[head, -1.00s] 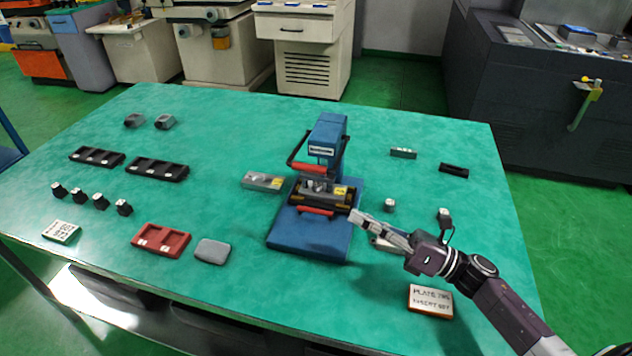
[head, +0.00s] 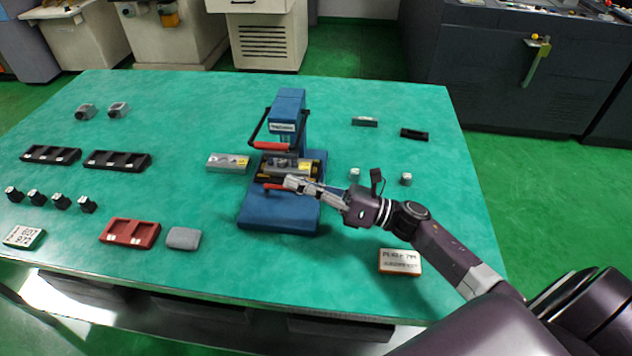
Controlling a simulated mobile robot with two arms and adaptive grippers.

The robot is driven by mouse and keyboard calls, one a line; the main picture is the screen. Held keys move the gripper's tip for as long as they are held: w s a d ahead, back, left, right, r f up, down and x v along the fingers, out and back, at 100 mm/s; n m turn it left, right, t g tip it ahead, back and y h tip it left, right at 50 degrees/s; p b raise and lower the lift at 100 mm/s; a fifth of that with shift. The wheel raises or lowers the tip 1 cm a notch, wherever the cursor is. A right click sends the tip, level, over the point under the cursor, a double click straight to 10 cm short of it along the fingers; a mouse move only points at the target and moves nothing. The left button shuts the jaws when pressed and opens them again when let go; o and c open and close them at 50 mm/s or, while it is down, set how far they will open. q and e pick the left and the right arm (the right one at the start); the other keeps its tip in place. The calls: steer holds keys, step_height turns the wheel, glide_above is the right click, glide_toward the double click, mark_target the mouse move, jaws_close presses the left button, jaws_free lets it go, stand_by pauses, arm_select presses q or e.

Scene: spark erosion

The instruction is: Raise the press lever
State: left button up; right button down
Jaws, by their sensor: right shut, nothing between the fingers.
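The blue press (head: 287,112) stands upright near the middle of the green table. Its lever (head: 269,146) has a red grip on black side arms and hangs at the front of the press head, above a grey fixture (head: 288,167). A second red bar (head: 273,187) lies lower, in front of the fixture. My right gripper (head: 290,183) is shut and empty, reaching in from the right. Its tips are at the press front, close to the right end of the lower bar and below the lever grip. I cannot tell if they touch. My left gripper is out of view.
A grey block (head: 228,162) lies left of the press. A red tray (head: 129,232), a grey pad (head: 183,238) and black trays (head: 117,160) lie farther left.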

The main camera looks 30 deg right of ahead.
steer(key=w+r+p, duration=0.1)
steer(key=r, duration=0.1)
steer(key=w+a+r+p, duration=0.1)
steer(key=w+r, duration=0.1)
steer(key=shift+w+a+r+p, duration=0.1)
steer(key=shift+w+p, duration=0.1)
steer(key=shift+p, duration=0.15)
